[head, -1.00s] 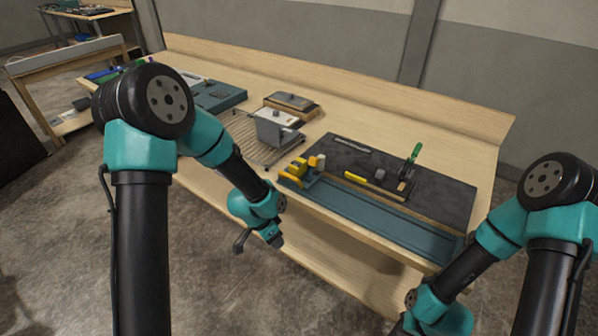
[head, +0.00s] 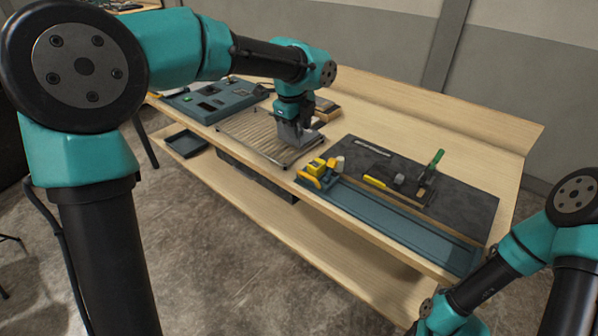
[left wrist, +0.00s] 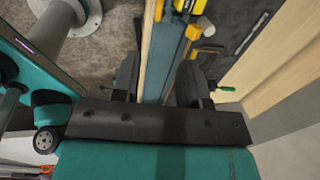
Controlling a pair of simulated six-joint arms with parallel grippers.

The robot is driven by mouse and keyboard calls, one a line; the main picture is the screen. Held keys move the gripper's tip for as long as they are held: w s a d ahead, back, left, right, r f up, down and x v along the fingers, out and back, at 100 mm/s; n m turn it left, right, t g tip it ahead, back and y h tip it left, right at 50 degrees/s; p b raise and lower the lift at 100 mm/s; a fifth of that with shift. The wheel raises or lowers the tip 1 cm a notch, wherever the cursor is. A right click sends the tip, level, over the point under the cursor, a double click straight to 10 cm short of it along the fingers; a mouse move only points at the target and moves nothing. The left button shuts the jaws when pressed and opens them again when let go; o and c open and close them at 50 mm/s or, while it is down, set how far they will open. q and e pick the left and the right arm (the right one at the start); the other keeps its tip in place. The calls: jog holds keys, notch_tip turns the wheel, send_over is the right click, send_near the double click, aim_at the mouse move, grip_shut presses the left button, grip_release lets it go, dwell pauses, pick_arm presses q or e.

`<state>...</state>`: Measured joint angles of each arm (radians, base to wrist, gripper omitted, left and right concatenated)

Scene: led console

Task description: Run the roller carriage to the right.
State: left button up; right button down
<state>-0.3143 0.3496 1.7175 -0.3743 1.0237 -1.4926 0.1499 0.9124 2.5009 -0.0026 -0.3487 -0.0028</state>
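The grey roller carriage (head: 303,139) sits at the right part of the slatted roller bed (head: 252,137) in the head view. My left gripper (head: 291,122) is directly over it, pointing down, and covers much of it. I cannot tell whether they touch. In the left wrist view my left gripper (left wrist: 158,78) has its two dark fingers spread apart, with nothing held between them and the carriage not visible. My right arm enters at the lower right of the head view; its gripper is out of frame.
Right of the bed are a yellow clamp-like item (head: 318,172), a long blue tray (head: 400,222) and a dark mat (head: 465,205) with tools. A blue panel (head: 215,98) stands to the left. A brown block (head: 326,108) lies behind the carriage.

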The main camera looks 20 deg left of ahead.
aim_at(306, 174)
pick_arm(q)
jog(key=shift+f, duration=0.15)
jog(key=w+f, duration=0.1)
jog(key=f, duration=0.4)
jog(key=w+d+f, duration=0.1)
jog(key=f, duration=0.5)
jog(key=w+f, duration=0.1)
jog(key=f, duration=0.5)
jog(key=shift+d, duration=0.2)
jog(key=shift+c, duration=0.2)
grip_shut()
